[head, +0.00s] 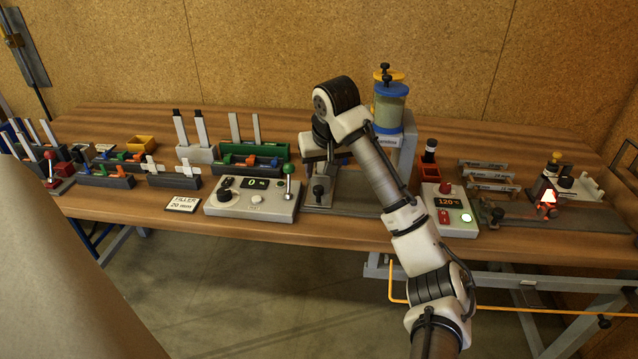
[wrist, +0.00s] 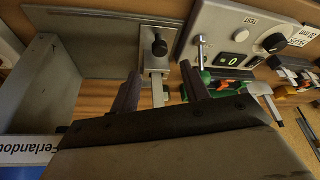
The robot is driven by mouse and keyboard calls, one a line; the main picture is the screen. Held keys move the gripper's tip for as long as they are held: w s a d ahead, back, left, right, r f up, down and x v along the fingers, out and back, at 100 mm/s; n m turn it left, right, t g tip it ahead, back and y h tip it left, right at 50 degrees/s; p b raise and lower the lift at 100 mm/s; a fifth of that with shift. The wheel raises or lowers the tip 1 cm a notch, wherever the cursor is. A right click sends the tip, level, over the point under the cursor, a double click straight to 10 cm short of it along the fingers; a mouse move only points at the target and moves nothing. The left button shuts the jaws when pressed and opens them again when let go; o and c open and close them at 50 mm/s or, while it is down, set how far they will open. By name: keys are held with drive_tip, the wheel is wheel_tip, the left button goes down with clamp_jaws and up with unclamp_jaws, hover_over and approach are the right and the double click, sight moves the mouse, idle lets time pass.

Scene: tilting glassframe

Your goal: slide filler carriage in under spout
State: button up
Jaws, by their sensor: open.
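The filler (head: 388,115) is a grey column with a clear tank, blue and yellow rings and a label; its lower housing fills the left of the wrist view (wrist: 55,90). Its spout is hidden behind my arm. The filler carriage, a small metal slide with a dark round knob (head: 318,190), sits on a grey base plate (head: 352,200). In the wrist view, the carriage knob (wrist: 159,46) stands a little beyond my fingertips. My gripper (wrist: 161,76) is open and empty, its fingers to either side of the carriage's line. I cannot tell whether they touch it.
A control box (head: 252,197) with a green-knobbed lever and a 0 % display stands left of the plate. Racks of coloured clips (head: 235,155) stand behind it. A second box (head: 449,210) showing 120 stands to the right. The floor in front is clear.

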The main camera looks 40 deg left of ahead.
sight(318, 188)
drive_tip(key=p+x, duration=0.1)
drive_tip(key=x, duration=0.7)
drive_tip(key=shift+f, duration=0.1)
clamp_jaws()
